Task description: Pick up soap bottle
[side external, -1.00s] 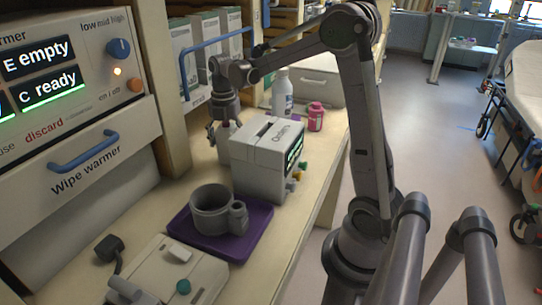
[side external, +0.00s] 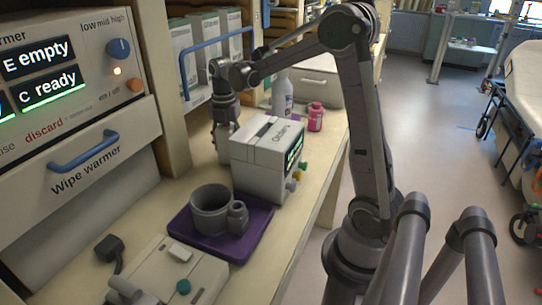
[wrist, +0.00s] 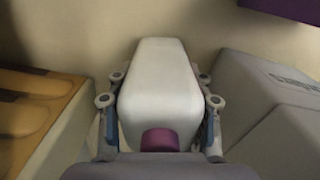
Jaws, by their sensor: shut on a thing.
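My gripper (side external: 223,140) points down at the counter, behind and left of the grey box with a slot. In the wrist view its two fingers (wrist: 160,115) stand on either side of a rounded, off-white container (wrist: 158,80) and grip it. A maroon, cap-like part (wrist: 160,141) shows at the container's near end. In the side view the container is mostly hidden by my gripper and the grey box. A separate white bottle (side external: 282,97) stands upright farther back; I cannot tell which of the two is the soap bottle.
The slotted grey box (side external: 260,160) stands close to my gripper; it also shows in the wrist view (wrist: 285,125). A pink jar (side external: 315,118) is behind it. A mug (side external: 212,212) sits on a purple mat (side external: 258,233). A brown ridged thing (wrist: 35,115) lies left in the wrist view.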

